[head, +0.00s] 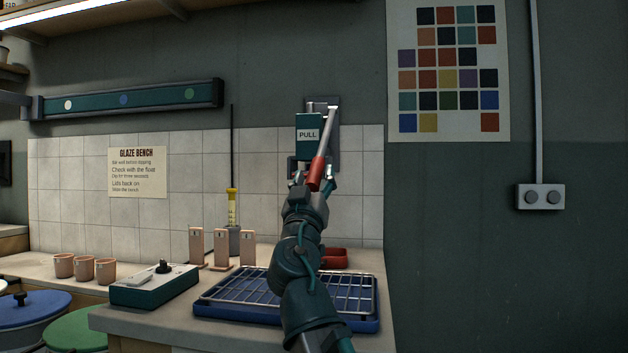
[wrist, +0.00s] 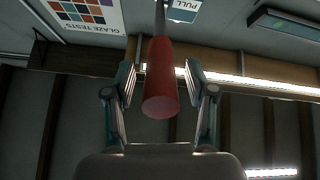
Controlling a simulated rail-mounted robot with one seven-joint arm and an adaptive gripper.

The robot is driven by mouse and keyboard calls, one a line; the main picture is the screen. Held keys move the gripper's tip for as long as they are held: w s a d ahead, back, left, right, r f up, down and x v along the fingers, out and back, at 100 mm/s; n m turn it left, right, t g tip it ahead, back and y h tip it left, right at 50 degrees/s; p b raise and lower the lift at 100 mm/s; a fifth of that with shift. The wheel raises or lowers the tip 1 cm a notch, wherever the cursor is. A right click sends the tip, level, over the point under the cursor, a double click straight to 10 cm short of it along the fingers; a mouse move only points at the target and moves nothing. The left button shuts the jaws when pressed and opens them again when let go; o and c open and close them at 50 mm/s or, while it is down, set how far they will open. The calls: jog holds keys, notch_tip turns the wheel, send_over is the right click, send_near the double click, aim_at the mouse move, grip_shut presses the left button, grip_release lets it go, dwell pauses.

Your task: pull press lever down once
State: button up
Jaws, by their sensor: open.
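The press lever has a thick red grip (head: 317,172) on a grey metal rod (head: 328,128), mounted on a grey wall plate (head: 334,150) behind a teal PULL sign (head: 308,135). The lever slants down from the upper right. My gripper (head: 313,179) is raised at the lower end of the red grip. In the wrist view my gripper (wrist: 160,90) is open, with one finger on each side of the red grip (wrist: 161,85). Gaps show between the grip and both fingers. The mount's lower part is partly hidden by my arm.
Below my arm are a wire rack on a blue tray (head: 210,308), a red dish (head: 335,258), upright tan test tiles (head: 220,250), a teal box (head: 155,287) and several small cups (head: 84,267). The wall right of the lever is clear up to a conduit box (head: 540,197).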

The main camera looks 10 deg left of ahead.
jog(key=v, duration=0.7)
jog(key=shift+s, duration=0.25)
jog(key=shift+f, duration=0.15)
